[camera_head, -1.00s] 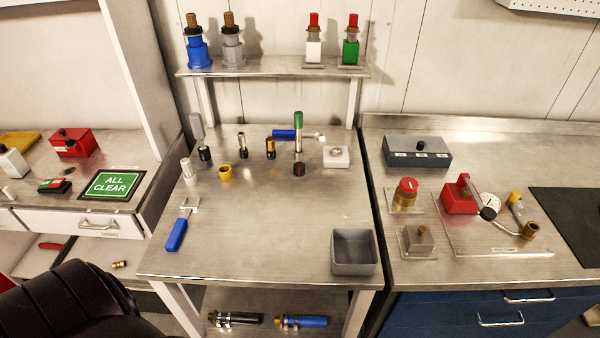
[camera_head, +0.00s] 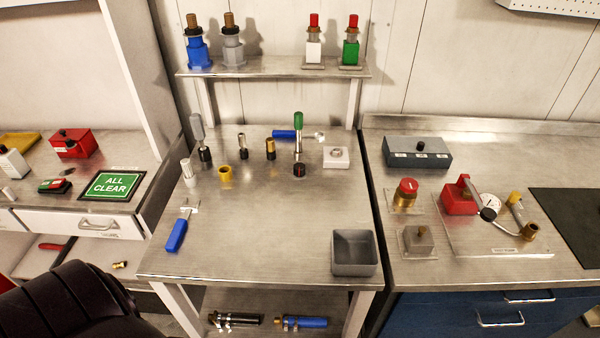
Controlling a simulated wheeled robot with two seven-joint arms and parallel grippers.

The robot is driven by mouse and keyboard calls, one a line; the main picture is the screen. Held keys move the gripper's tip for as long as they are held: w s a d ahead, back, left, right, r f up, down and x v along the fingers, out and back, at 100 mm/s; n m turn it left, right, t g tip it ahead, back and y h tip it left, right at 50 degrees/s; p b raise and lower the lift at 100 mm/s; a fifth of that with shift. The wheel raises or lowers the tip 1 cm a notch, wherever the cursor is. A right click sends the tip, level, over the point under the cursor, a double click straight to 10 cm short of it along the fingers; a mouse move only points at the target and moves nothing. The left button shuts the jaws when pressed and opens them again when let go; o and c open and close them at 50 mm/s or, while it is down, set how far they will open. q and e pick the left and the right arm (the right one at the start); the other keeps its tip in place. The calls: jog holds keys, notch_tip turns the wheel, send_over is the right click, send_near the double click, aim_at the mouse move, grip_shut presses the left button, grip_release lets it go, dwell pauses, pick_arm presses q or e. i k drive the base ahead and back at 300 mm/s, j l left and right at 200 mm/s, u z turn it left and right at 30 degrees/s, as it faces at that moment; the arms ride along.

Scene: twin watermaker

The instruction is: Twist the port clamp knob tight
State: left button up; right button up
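Two cylinders lie in metal clamps on the shelf under the middle bench. The left one is a black cylinder (camera_head: 243,321), with a metal clamp (camera_head: 225,320) around its left part. The right one is a blue cylinder (camera_head: 312,322), with a similar clamp (camera_head: 292,322) at its left end. Small fittings show at the clamps, but they are too small to tell which is the port clamp knob or how tight it is. Neither of my grippers can be seen. A dark, ribbed shape fills the lower left corner.
The middle bench (camera_head: 270,230) overhangs the lower shelf. It carries a grey bin (camera_head: 353,253), a blue-handled tool (camera_head: 177,234) and several small upright parts. Its front legs flank the shelf. A blue drawer cabinet (camera_head: 440,315) stands to the right. The bench's front centre is clear.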

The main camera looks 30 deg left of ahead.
aim_at(299, 168)
jog(key=u, duration=1.35)
jog(key=k, duration=0.1)
